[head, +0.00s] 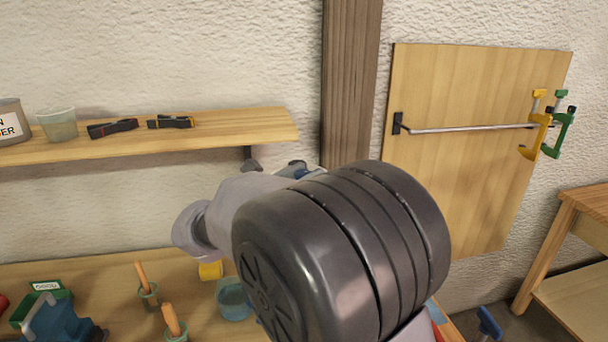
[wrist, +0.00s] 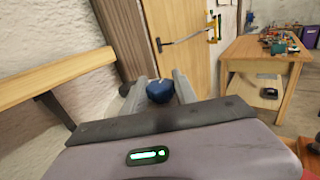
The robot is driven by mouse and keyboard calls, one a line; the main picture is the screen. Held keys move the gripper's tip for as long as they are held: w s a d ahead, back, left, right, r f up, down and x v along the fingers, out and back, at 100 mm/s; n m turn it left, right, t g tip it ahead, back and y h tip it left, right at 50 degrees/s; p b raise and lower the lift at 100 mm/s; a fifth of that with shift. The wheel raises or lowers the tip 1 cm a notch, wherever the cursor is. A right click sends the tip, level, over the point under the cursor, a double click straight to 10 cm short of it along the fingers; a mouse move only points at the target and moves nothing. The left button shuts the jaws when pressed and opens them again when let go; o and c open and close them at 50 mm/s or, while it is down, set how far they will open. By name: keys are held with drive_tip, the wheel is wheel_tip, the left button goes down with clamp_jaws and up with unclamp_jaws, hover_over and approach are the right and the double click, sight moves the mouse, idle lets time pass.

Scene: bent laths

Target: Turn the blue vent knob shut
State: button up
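The blue vent knob (wrist: 159,91) shows in the wrist view, just ahead of and between the two fingers of my gripper (wrist: 159,88). The fingers stand apart, with a narrow gap visible on each side of the knob, so my gripper looks open. I cannot tell how deep the knob sits between the fingertips. In the head view my own arm covers most of this spot. Only a small bluish patch shows past the arm, and I cannot tell whether it is the knob. What the knob is mounted on is hidden.
A wooden shelf (head: 220,130) holds black clamps (head: 171,122) and a clear cup (head: 58,125). A dark post (head: 350,80) stands beside a wooden panel (head: 470,170) with a metal bar (head: 465,129). A workbench below holds a teal cup (head: 233,298) and handled tools.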

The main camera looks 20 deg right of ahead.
clamp_jaws()
drive_tip(key=r+m+g+p, duration=0.1)
drive_tip(key=p, duration=0.3)
drive_tip(key=shift+g+h, duration=0.3)
drive_tip(key=shift+h, duration=0.1)
drive_tip(key=g+p, duration=0.1)
drive_tip(key=p, duration=0.2)
drive_tip(key=shift+r+m, duration=0.1)
drive_tip(key=shift+m, duration=0.3)
drive_tip(key=m+g+h+p, duration=0.1)
drive_tip(key=p, duration=0.2)
drive_tip(key=shift+g, duration=0.4)
drive_tip(key=shift+f+m+g+p, duration=0.4)
drive_tip(key=shift+f+p, duration=0.05)
drive_tip(key=shift+p, duration=0.4)
drive_tip(key=shift+f, duration=0.15)
drive_tip(key=o, duration=1)
unclamp_jaws()
drive_tip(key=shift+o, duration=0.2)
